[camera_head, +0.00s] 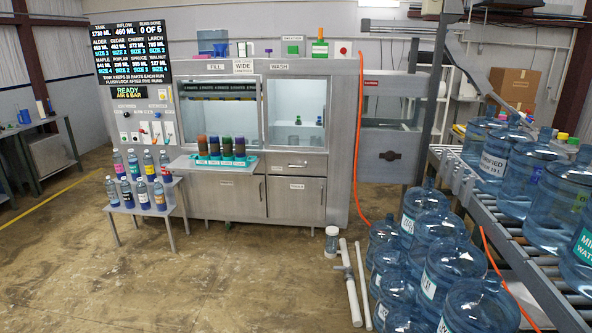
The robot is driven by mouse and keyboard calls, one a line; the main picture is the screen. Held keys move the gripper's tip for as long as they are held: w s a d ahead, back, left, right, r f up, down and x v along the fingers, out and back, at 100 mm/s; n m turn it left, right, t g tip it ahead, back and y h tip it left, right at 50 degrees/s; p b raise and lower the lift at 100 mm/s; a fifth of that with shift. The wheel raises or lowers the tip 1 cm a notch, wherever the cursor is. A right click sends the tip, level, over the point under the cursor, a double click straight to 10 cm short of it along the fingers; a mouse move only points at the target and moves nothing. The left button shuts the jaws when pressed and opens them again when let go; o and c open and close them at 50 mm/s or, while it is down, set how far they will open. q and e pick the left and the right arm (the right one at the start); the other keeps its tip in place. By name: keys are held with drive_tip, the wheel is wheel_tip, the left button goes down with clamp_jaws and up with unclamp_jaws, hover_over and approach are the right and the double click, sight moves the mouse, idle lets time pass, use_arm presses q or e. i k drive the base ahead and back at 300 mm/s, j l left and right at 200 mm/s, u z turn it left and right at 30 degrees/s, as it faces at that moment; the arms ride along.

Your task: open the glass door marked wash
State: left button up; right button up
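The glass door marked wash (297,92) is the right one of two glass doors on the steel cabinet, below a WASH sign (279,67). It appears closed, and small green-topped items show behind its pane. The glass door marked fill (220,112) is to its left, below the FILL sign (216,67). A dark vertical strip (264,112) lies between the panes; I cannot tell whether it is a handle. Neither of my grippers is in view.
A shelf (190,163) with several colored cups juts out below the fill door. A bottle stand (125,208) is at left. Several large water jugs (416,257) and a roller conveyor (500,225) fill the right. Pipes (350,297) lie on the floor.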

sight(265, 76)
drive_tip(key=i, duration=2.7)
drive_tip(key=i+z, duration=0.1)
drive_tip(key=i, duration=0.45)
drive_tip(key=i+j+z, duration=0.1)
drive_tip(key=i, duration=0.45)
drive_tip(key=i+j+z, duration=0.1)
drive_tip(key=i, duration=0.45)
drive_tip(key=i+j+z, duration=0.15)
drive_tip(key=i, duration=0.4)
drive_tip(key=j, duration=0.1)
